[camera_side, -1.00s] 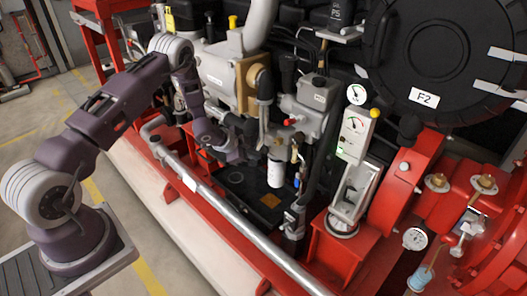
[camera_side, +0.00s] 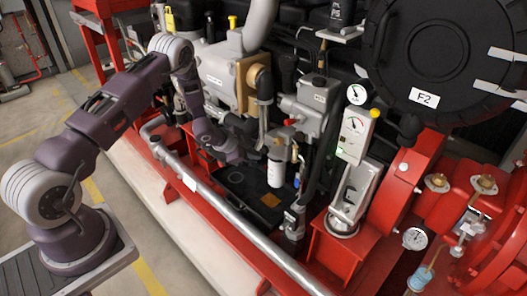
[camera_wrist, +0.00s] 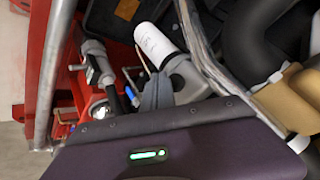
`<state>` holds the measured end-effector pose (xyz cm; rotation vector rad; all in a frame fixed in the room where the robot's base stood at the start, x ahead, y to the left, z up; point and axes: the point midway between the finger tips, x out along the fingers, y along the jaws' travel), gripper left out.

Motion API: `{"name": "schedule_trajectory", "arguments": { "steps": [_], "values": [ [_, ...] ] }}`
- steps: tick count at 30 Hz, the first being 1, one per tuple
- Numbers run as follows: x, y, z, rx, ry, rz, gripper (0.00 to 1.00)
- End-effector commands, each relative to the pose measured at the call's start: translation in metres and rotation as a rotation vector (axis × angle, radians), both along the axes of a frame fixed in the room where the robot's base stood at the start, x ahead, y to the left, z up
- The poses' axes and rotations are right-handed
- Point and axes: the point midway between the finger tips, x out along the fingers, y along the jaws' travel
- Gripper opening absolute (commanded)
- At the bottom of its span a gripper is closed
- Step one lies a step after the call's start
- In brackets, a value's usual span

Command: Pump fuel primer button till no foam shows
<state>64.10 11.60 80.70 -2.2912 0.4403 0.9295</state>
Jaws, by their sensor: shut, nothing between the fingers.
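My gripper (camera_side: 246,143) is low beside the engine, left of the white fuel filter (camera_side: 276,172), and is dark and hard to make out in the side view. In the wrist view its grey fingers (camera_wrist: 154,92) are together, with nothing between them. Their tips appear close to the grey filter head (camera_wrist: 190,78). The white filter (camera_wrist: 153,43) with small print lies just beyond the fingers in that picture. I cannot make out the primer button in either view; it may be hidden by the fingers or too small. No foam can be made out.
A silver pipe (camera_side: 235,218) runs along the red frame in front of the engine. A black tray (camera_side: 247,203) lies below the filter. Hoses (camera_wrist: 205,50) and a thick black pipe (camera_wrist: 253,38) crowd the filter. A gauge panel (camera_side: 354,135) stands to the right.

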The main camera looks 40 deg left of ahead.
Motion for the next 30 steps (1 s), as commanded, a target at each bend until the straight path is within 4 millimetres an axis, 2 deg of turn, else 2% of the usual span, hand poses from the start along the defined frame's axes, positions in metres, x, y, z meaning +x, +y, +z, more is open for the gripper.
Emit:
{"name": "schedule_trajectory", "arguments": {
  "steps": [30],
  "values": [
    [0.0088,0.0000,-0.0001,0.000,0.000,0.000,0.00]
  ]
}}
